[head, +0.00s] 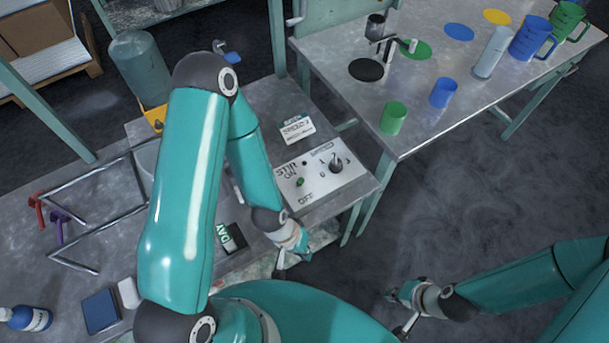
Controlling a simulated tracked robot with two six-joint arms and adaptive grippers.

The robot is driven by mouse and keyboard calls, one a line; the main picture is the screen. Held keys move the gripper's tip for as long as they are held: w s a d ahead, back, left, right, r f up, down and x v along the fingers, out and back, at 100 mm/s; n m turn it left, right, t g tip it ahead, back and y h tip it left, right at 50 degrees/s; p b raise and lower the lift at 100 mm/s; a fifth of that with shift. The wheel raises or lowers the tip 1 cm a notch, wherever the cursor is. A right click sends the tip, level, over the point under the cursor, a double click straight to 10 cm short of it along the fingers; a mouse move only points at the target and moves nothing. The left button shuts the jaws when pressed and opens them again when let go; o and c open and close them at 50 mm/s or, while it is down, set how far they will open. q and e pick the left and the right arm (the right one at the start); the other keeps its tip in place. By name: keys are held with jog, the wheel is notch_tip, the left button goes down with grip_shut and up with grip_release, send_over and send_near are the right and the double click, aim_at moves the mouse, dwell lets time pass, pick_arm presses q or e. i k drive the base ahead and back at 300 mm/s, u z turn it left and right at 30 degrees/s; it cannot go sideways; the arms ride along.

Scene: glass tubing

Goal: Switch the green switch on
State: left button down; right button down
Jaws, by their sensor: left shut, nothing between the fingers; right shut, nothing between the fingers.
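The green switch (300,182) is a small green part on a pale control panel (320,190) at the right end of the left bench. "STIR ON" is printed above it and "OFF" below it; which way it is set is too small to tell. My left gripper (281,268) is shut and empty, below the panel in the picture and apart from the switch. My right gripper (404,328) is shut and empty, low in the picture over the floor, well away from the panel.
A dark speed knob (337,165) sits right of the switch. A lettered card (297,129) stands behind the panel. A dark "DAY" display (231,239) is left of my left gripper. The right table (428,147) holds cups and coloured discs. The floor between is clear.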

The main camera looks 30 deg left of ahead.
aim_at(299, 181)
jog(key=u, duration=0.05)
jog(key=k, duration=1.65)
jog(key=z, duration=0.4)
jog(key=i, duration=1.05)
